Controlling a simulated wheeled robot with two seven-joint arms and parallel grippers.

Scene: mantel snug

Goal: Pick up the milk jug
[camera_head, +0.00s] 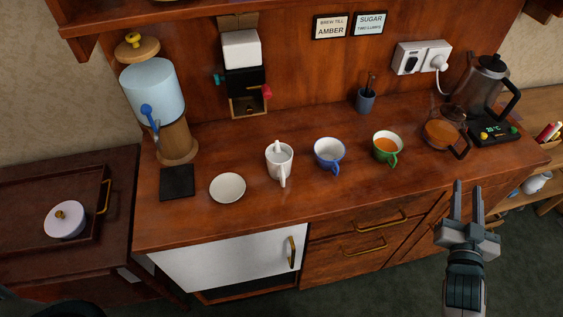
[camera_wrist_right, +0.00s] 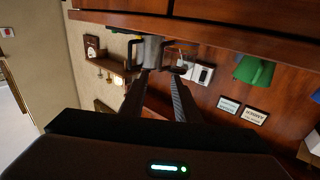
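The milk jug appears to be the white jug (camera_head: 279,162) standing upright on the wooden counter (camera_head: 290,225) in the head view, left of the blue cup, with its handle toward the front. My right gripper (camera_head: 468,190) is open and empty, in front of the counter's right part, well to the right of the jug and apart from it. In the right wrist view, which is turned over, the two fingers (camera_wrist_right: 158,85) stand apart with nothing held. I cannot make out the jug there. My left gripper is not in view.
A blue-and-white cup (camera_head: 329,152) and a green cup of amber drink (camera_head: 386,147) stand right of the jug. A white saucer (camera_head: 228,187) lies to its left. A glass teapot (camera_head: 440,132) and a kettle (camera_head: 482,82) stand at the right. The counter's front strip is clear.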

